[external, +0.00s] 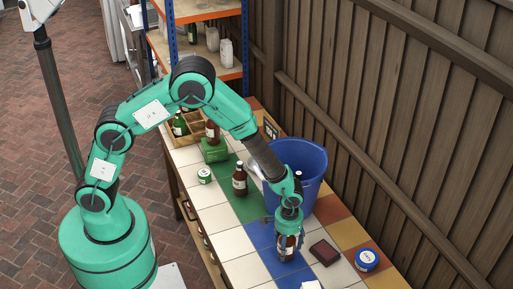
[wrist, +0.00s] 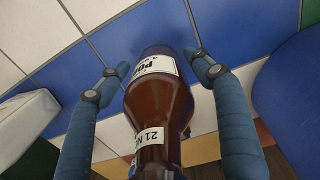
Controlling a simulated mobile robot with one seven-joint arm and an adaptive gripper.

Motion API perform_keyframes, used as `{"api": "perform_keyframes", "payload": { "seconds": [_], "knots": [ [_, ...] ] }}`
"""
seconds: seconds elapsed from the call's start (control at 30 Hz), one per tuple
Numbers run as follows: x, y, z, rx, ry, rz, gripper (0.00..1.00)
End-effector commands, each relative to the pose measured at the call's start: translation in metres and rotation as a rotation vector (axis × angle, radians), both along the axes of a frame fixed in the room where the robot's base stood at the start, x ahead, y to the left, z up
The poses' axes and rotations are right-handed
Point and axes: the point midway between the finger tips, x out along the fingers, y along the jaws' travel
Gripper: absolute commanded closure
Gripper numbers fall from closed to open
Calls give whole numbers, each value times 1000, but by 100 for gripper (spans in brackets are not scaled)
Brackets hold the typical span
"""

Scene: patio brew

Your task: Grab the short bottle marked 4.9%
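A brown bottle with white labels (wrist: 158,105) stands between the fingers of my gripper (wrist: 158,68) in the wrist view. Its neck label reads "21 N" and part of its body label reads "PO"; no 4.9% mark is readable. Tiles show between the bottle and the fingers, so my gripper looks open around it. In the external view my gripper (external: 288,226) points down over this bottle (external: 287,246) on the blue tiles. Another brown bottle (external: 240,180) stands on the green tiles; its label is too small to read.
A blue bucket (external: 303,160) stands close behind my gripper. A green box (external: 214,151) with a brown bottle (external: 212,131) on it, a wooden crate (external: 190,132) and a green-white can (external: 204,175) are farther back. A dark red block (external: 324,252) and blue tin (external: 367,260) lie right.

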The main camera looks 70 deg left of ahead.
Motion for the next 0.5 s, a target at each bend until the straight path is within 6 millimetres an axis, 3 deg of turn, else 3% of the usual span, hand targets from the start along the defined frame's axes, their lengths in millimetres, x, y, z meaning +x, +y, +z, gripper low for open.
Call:
{"api": "perform_keyframes", "payload": {
  "seconds": [0.03, 0.27, 0.5],
  "knots": [
    [0, 0, 0, 0, 0, 0, 49],
    [0, 0, 0, 0, 0, 0, 95],
    [1, 0, 1, -1, -1, 0, 96]
  ]
}}
